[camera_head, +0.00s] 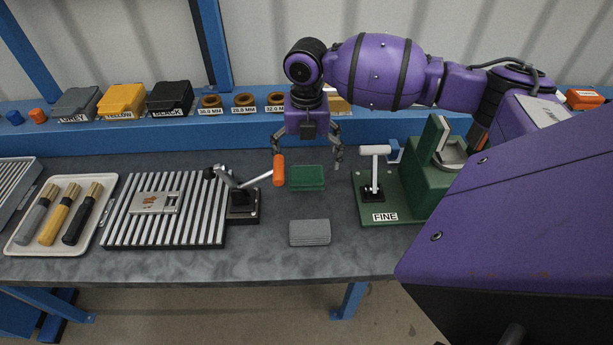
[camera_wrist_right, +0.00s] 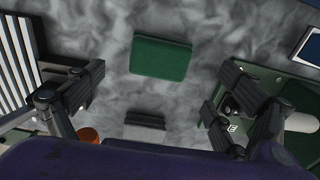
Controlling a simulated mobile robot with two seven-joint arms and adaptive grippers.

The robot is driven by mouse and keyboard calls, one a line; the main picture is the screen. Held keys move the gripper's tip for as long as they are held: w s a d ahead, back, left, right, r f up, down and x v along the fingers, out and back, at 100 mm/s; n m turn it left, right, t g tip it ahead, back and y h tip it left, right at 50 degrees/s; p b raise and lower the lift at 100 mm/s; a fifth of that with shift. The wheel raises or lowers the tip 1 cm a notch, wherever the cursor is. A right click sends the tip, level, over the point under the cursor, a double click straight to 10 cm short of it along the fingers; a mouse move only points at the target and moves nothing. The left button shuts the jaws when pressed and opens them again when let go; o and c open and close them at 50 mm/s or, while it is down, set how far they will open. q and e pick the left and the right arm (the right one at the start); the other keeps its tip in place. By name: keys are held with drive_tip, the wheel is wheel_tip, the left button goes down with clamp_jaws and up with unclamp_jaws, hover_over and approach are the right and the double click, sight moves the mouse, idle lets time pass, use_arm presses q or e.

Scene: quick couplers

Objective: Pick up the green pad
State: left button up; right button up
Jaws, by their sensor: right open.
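The green pad (camera_head: 306,177) lies flat on the dark grey bench top, between the clamp with the orange handle and the green fixture marked FINE. It also shows whole in the right wrist view (camera_wrist_right: 160,58), above the line between the fingers. My right gripper (camera_head: 308,157) is open and empty, with its fingers apart above the bench near the pad. Its two fingers also show in the right wrist view (camera_wrist_right: 158,92), not touching the pad. My left gripper is in neither view.
A grey ribbed pad (camera_head: 309,232) lies nearer the bench's front edge. The clamp's orange handle (camera_head: 279,170) stands close to my right gripper's left finger. The green FINE fixture (camera_head: 408,211) is on the right, the slatted plate (camera_head: 215,190) on the left.

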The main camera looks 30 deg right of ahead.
sight(306, 172)
wheel_tip(306, 172, down, 6)
drive_tip(key=shift+f, duration=0.1)
drive_tip(key=c, duration=1.1)
drive_tip(key=shift+c, duration=0.2)
wheel_tip(306, 172, up, 18)
